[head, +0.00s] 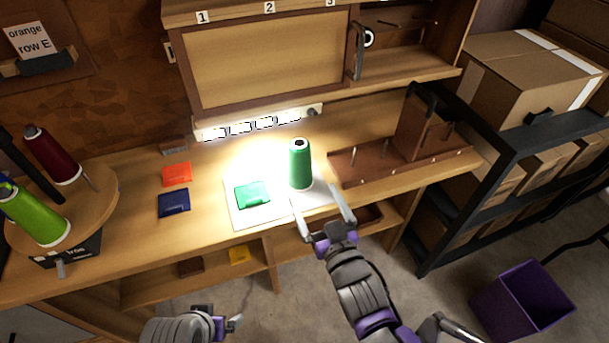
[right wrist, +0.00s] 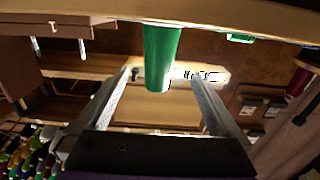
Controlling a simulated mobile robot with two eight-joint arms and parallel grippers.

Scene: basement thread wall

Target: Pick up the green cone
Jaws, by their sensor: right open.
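In the right wrist view, which looks upside down, the green cone (right wrist: 162,55) shows between and beyond the open fingers (right wrist: 162,76). I cannot tell whether the fingers touch it. My left gripper (head: 228,325) is at the bottom of the head view, away from the cone; its jaws are mostly hidden.
A round stand (head: 95,211) at left holds a lime green cone (head: 38,215) and a dark red cone (head: 52,155). Orange (head: 177,174) and blue (head: 174,204) packets lie on the bench. A brown pegged tray (head: 395,165) is right of the cone. A power strip (head: 255,124) runs behind.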

